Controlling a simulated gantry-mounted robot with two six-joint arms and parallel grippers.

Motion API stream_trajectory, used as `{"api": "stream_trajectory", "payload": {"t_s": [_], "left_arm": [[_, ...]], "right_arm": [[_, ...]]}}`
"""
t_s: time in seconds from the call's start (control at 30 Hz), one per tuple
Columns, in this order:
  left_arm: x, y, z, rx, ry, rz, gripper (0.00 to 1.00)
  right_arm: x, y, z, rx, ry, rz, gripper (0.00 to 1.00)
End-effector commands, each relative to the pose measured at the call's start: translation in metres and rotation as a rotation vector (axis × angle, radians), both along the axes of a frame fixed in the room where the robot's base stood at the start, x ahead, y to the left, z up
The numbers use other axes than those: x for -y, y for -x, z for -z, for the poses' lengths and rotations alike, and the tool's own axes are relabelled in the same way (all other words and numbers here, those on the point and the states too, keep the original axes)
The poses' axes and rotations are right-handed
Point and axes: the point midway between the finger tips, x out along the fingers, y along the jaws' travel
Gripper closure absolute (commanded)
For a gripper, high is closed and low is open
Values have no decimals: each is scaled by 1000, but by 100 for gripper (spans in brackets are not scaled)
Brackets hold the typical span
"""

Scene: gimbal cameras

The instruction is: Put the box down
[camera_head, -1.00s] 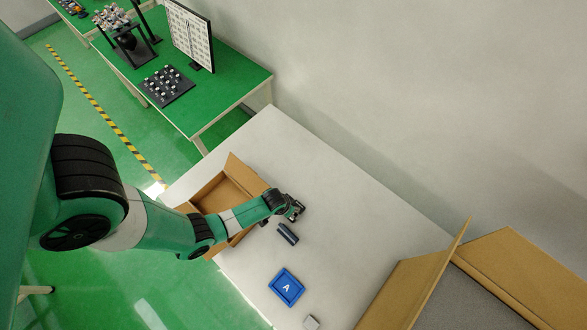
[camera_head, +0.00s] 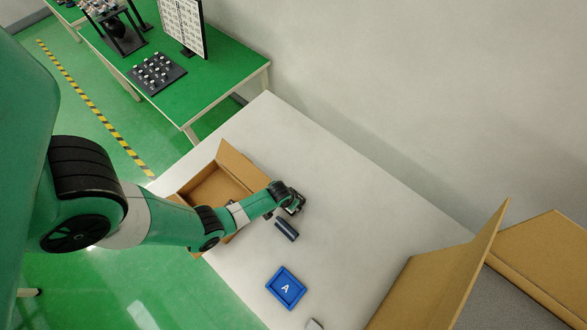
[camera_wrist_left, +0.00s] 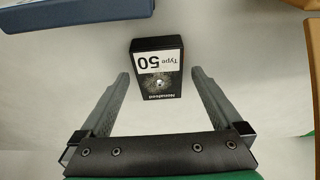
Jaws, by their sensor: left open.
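A small black box (camera_wrist_left: 157,67) with a white "Type 50" label shows in the left wrist view. It sits between the fingertips of my left gripper (camera_wrist_left: 160,73), with a visible gap on each side. The fingers are open and not closed on it. In the head view my left gripper (camera_head: 295,206) is low over the white table (camera_head: 345,190), beside an open cardboard box (camera_head: 228,162). The black box is not clearly distinguishable there. My right gripper is out of view.
A large cardboard carton (camera_head: 440,275) stands at right. The table's back middle is clear.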

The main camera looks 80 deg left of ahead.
Motion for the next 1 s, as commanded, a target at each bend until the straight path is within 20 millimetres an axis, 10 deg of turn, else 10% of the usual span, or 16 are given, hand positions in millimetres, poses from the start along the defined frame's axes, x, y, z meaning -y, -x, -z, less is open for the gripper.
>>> {"api": "stream_trajectory", "payload": {"t_s": [0.23,0.8,1.0], "left_arm": [[-1,-2,5,2,-1,1,0],[-1,-2,5,2,-1,1,100],[-1,-2,4,2,-1,1,100]], "right_arm": [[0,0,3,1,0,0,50],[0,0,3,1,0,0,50],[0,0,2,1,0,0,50]]}}
